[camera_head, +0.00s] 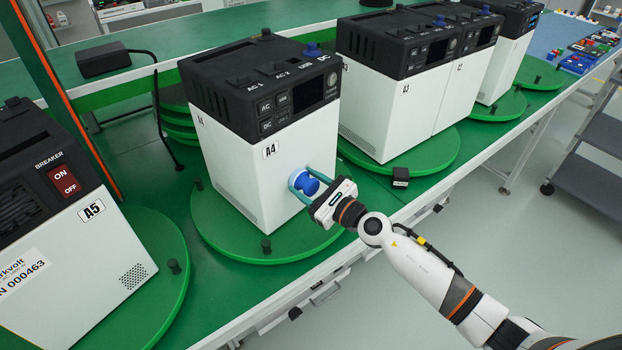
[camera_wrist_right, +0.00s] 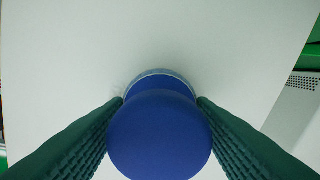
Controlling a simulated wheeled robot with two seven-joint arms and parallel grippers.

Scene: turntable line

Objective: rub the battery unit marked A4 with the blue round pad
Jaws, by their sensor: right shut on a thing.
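The battery unit marked A4 (camera_head: 243,177) is a white box with a black top, standing upright on a green round turntable (camera_head: 216,236). My right gripper (camera_head: 301,184) is at its right-hand white side, shut on the blue round pad (camera_head: 310,187). In the right wrist view the pad's blue knob (camera_wrist_right: 160,135) sits between the two green ribbed fingers, and its pale rim (camera_wrist_right: 161,73) is against or very close to the white panel (camera_wrist_right: 70,60). Whether the pad's face fully touches the panel is hidden. My left gripper is not in view.
Unit A5 (camera_head: 100,262) stands at the left on its own turntable (camera_head: 160,260). Unit A3 (camera_head: 376,98) and others stand behind to the right. A small black block (camera_head: 400,177) lies near the bench edge. A black adapter (camera_head: 103,60) with a cable is behind A4. Open floor lies right.

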